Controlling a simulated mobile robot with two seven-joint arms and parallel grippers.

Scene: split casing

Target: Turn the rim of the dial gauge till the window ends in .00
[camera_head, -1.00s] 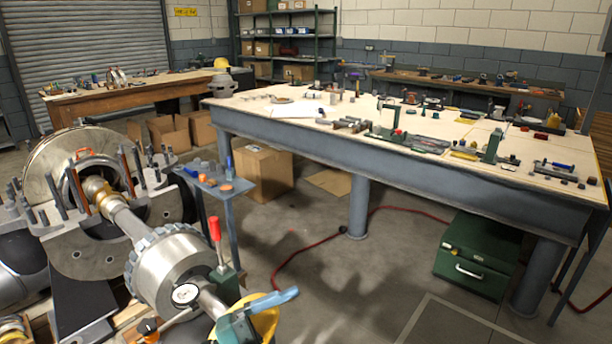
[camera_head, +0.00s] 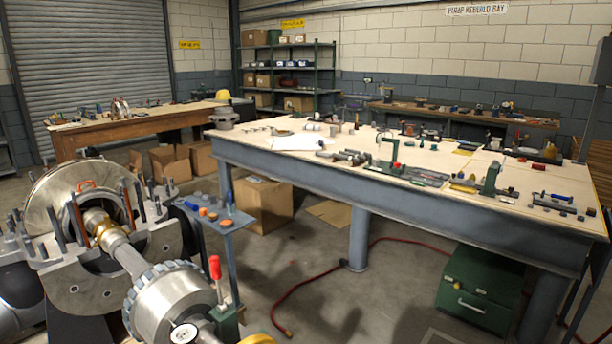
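The dial gauge (camera_head: 184,334) has a round white face with a dark rim. It sits at the bottom edge of the view, in front of the large metal coupling (camera_head: 165,300) on the shaft, and its lower part is cut off. Its reading and window are too small to make out. Neither of my grippers shows in this view, so I cannot see where they are relative to the gauge.
The split casing (camera_head: 95,255) with upright studs stands at left. A red-handled clamp (camera_head: 215,268) stands right of the coupling, near a small side table (camera_head: 238,217). A long workbench (camera_head: 400,188) with tools fills the right. A red hose (camera_head: 310,287) lies on the floor.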

